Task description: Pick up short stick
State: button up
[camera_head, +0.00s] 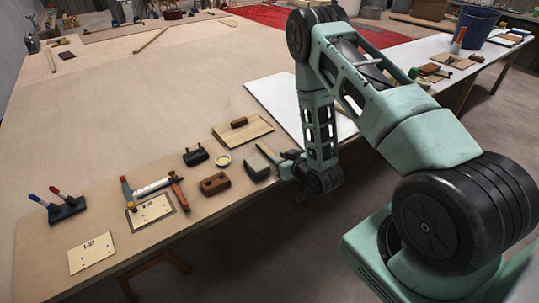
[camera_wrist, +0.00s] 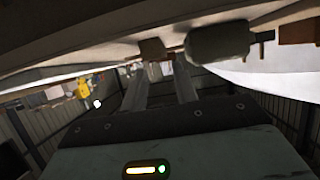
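A short brown stick (camera_head: 266,152) lies near the table's front edge, between the grey block and my gripper. My gripper (camera_head: 284,158) is low at that edge, pointing left, with its tips close to the stick. In the wrist view the two fingers (camera_wrist: 160,70) stand apart with a gap between them. A small tan end (camera_wrist: 151,47), perhaps the stick's, shows just beyond the tips. I cannot tell whether it touches them. Nothing is clearly held.
A grey block (camera_head: 257,167) sits close left of my gripper; a rounded grey body (camera_wrist: 220,42) shows beside the fingers in the wrist view. A brown block (camera_head: 214,183), a black tool (camera_head: 195,156) and a thin board (camera_head: 256,130) lie nearby. The table's middle (camera_head: 150,110) is clear.

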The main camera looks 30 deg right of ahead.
jog(key=shift+p+x, duration=0.75)
jog(key=shift+x, duration=1.9)
jog(key=shift+s+f, duration=0.1)
jog(key=shift+f, duration=0.05)
grip_shut()
notch_tip(320, 180, up, 9)
jog(key=shift+r+b, duration=0.1)
jog(key=shift+b, duration=0.55)
jog(key=s+a, duration=0.7)
send_over(273, 155)
jog(key=shift+s+a+r, duration=0.25)
jog(key=shift+s+r, duration=0.05)
jog(key=shift+r, duration=0.1)
